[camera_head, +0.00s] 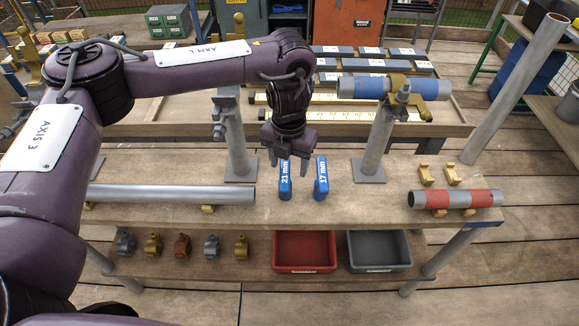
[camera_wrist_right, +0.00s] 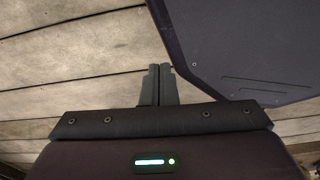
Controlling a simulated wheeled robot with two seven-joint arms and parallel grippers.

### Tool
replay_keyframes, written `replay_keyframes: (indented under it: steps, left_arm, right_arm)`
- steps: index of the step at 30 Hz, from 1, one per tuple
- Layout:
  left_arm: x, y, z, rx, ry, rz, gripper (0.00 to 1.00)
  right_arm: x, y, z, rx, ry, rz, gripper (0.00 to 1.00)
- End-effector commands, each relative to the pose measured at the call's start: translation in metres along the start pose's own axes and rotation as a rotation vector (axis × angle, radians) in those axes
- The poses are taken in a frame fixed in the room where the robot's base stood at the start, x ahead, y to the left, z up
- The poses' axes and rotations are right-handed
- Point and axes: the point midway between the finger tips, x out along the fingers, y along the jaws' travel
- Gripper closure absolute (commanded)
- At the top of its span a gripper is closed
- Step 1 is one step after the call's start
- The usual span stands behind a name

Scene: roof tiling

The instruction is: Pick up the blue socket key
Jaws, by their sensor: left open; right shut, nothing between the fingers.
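Two blue socket keys lie on the wooden bench in the head view: one marked 21 mm (camera_head: 285,180) and one marked 17 mm (camera_head: 321,178) to its right. My left gripper (camera_head: 288,158) points down, open, just above the far end of the 21 mm key. Its fingers seem to overlap that end in the picture; I cannot tell whether they touch it. My right gripper (camera_wrist_right: 158,72) shows in the right wrist view, its fingers shut together and empty over wooden planks.
A grey pipe (camera_head: 170,195) lies left on the bench (camera_head: 370,205). A pipe with red bands (camera_head: 456,199) lies right. A blue-banded pipe with a brass clamp (camera_head: 362,88) is on posts behind. Red (camera_head: 304,268) and grey bins (camera_head: 379,267) and several clamps sit below.

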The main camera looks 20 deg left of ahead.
Motion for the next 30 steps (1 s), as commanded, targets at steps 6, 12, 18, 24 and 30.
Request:
replay_keyframes:
  steps: [6,12,18,24,30]
  left_arm:
    - [0.02,0.001,-0.001,0.0,0.002,0.001,0.43]
    - [0.042,0.006,-0.004,-0.001,0.003,0.001,0.43]
    - [0.071,0.008,-0.005,0.0,0.002,0.001,0.43]
    - [0.078,0.009,-0.005,0.0,0.0,0.001,0.43]
    - [0.078,0.009,-0.005,0.0,0.0,0.0,0.55]
  right_arm:
    - [-0.004,0.001,0.013,-0.001,-0.017,0.0,1.0]
    - [-0.014,0.002,0.021,-0.002,-0.031,0.002,1.0]
    - [-0.019,0.004,0.016,-0.004,-0.025,0.004,1.0]
    - [-0.019,0.005,0.009,-0.004,-0.015,0.005,1.0]
    - [-0.019,0.004,0.009,-0.005,-0.014,0.005,1.0]
